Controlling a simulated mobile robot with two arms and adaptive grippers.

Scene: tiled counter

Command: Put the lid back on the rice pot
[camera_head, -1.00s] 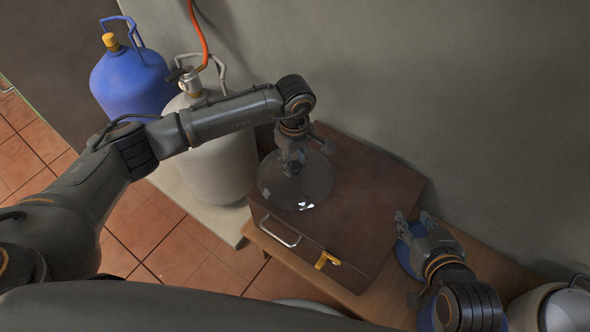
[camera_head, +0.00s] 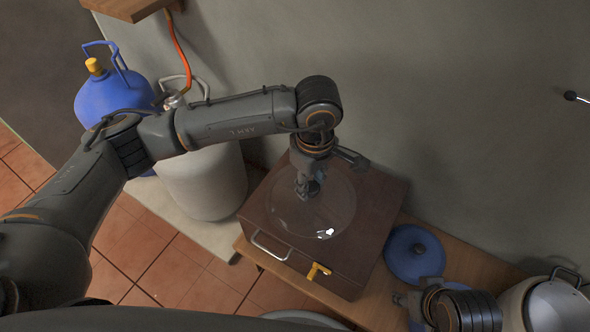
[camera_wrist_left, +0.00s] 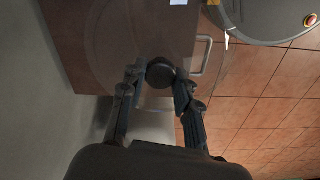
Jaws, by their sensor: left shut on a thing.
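A clear glass lid (camera_head: 335,208) is over the dark brown box in the head view. My left gripper (camera_head: 308,190) points down at its middle. In the left wrist view, my left gripper (camera_wrist_left: 158,80) is shut on the lid's dark knob (camera_wrist_left: 160,72), with the see-through disc (camera_wrist_left: 105,45) around it. I cannot tell whether the lid touches the box. A pale metal pot (camera_head: 516,302) with a handle stands at the lower right, partly cut off. My right gripper (camera_head: 402,298) is at the lower right; its finger opening is unclear.
The brown box (camera_head: 370,215) has a metal handle and a yellow latch (camera_head: 317,271). A blue lid with a knob (camera_head: 405,262) lies on the wooden counter (camera_head: 470,264). Blue (camera_head: 108,92) and pale (camera_head: 208,182) gas bottles stand left, near the wall.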

